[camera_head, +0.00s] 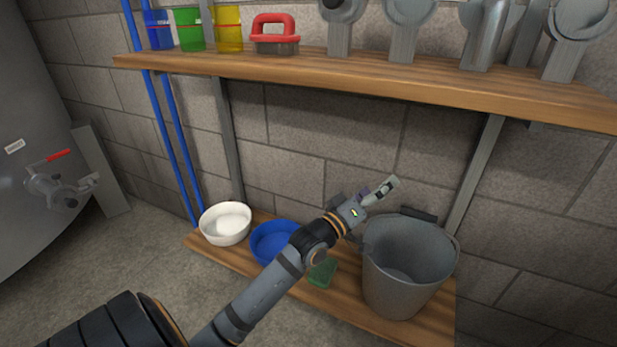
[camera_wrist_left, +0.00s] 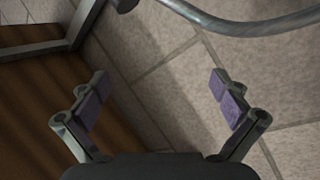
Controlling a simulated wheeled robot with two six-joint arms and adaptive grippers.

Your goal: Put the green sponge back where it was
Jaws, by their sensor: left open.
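The green sponge (camera_head: 322,271) lies on the lower wooden shelf (camera_head: 345,308), between the blue bowl (camera_head: 272,243) and the grey bucket (camera_head: 405,275). My left forearm passes over it and hides part of it. My left gripper (camera_head: 385,188) is above the back of the shelf, near the bucket's upper left rim. It is open and empty. In the left wrist view its two fingers (camera_wrist_left: 158,98) stand wide apart with purple pads, and the block wall shows between them. The sponge does not show in the left wrist view. My right gripper is not in view.
A white bowl (camera_head: 225,223) stands left of the blue bowl. The upper shelf (camera_head: 330,72) holds coloured cups (camera_head: 192,28), a red-handled brush (camera_head: 275,35) and several grey metal parts (camera_head: 410,20). Blue pipes (camera_head: 175,130) run down the wall at left.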

